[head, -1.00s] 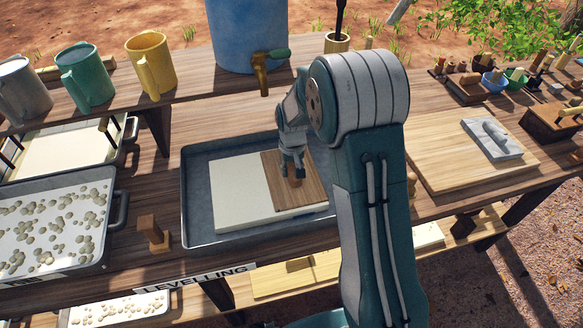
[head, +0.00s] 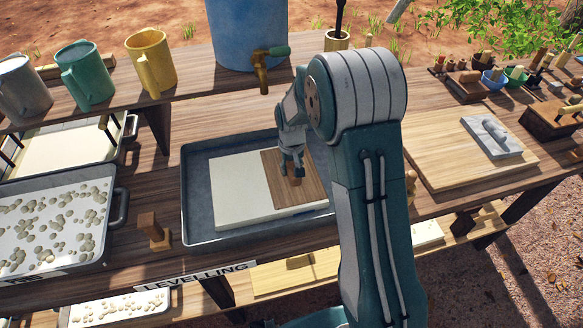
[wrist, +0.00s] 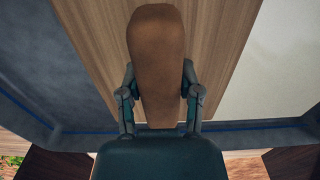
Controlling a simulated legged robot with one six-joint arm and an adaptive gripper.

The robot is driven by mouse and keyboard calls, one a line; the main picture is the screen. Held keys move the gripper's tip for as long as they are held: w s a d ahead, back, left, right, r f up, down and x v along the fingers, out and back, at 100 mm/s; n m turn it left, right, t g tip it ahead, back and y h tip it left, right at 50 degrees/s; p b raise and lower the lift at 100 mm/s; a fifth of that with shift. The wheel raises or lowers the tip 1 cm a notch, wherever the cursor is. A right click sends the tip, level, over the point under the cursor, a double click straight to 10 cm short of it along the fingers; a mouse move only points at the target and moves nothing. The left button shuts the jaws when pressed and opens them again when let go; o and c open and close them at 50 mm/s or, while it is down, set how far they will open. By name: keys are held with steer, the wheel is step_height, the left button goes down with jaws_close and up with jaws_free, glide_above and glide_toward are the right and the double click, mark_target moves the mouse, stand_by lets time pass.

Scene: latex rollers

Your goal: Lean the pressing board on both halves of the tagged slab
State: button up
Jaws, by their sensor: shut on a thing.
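The white slab (head: 232,190) lies flat in the dark grey tray (head: 194,228) in the head view. The brown wooden pressing board (head: 308,190) rests against the right half of the slab's top; the left half is bare. My gripper (head: 292,170) is shut on the board's handle, which fills the space between the fingers (wrist: 160,100) in the wrist view. The board (wrist: 215,45) shows behind the handle (wrist: 155,50), with the pale slab (wrist: 285,70) beside it. No tag on the slab can be made out.
A tray of pale lumps (head: 50,225) stands left, with a small wooden block (head: 152,232) between the trays. A blue barrel with a tap (head: 262,70) stands behind. A wooden board (head: 450,165) with a grey block (head: 490,135) lies right, beyond my arm.

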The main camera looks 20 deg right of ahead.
steer(key=shift+r, duration=3)
